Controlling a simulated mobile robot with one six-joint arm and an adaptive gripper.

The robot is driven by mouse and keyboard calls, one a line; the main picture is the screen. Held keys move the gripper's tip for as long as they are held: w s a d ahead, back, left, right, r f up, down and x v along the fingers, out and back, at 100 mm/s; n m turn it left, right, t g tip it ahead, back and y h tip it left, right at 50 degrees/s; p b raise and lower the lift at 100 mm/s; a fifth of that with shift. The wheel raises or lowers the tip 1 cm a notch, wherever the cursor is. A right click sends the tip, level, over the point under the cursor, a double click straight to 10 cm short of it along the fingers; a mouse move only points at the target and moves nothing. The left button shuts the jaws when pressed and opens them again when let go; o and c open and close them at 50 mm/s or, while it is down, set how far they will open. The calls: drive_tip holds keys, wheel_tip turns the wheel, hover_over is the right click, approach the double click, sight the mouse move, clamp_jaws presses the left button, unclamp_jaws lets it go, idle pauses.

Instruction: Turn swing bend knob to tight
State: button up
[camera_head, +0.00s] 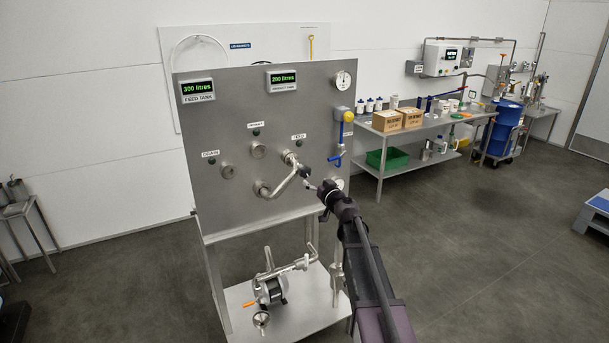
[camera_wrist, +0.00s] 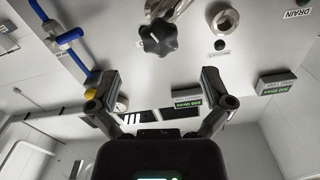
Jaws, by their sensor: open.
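The swing bend (camera_head: 282,180) is a shiny curved metal pipe on the front of the steel panel. Its black lobed knob (camera_wrist: 158,37) shows at the top middle of the wrist view. In the head view the knob (camera_head: 305,171) is a small dark shape at the pipe's right side, partly hard to make out. My gripper (camera_wrist: 162,88) is open and empty, its two fingers spread wide. The knob lies between and beyond the finger lines, apart from both fingers. In the head view my gripper (camera_head: 314,189) is just right of and below the knob.
The steel panel (camera_head: 231,115) carries capped ports, tank displays and a gauge (camera_head: 343,80). A blue-handled valve pipe (camera_head: 339,150) with a yellow ball stands right of the bend. A pump (camera_head: 270,289) sits on the shelf below. A bench with boxes (camera_head: 387,121) is behind, right.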

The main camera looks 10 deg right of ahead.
sight(306, 174)
drive_tip(key=x, duration=0.7)
drive_tip(key=shift+w, duration=0.15)
drive_tip(key=c, duration=1.1)
drive_tip(key=shift+o, duration=0.2)
drive_tip(key=shift+a, duration=0.4)
drive_tip(key=shift+d, duration=0.3)
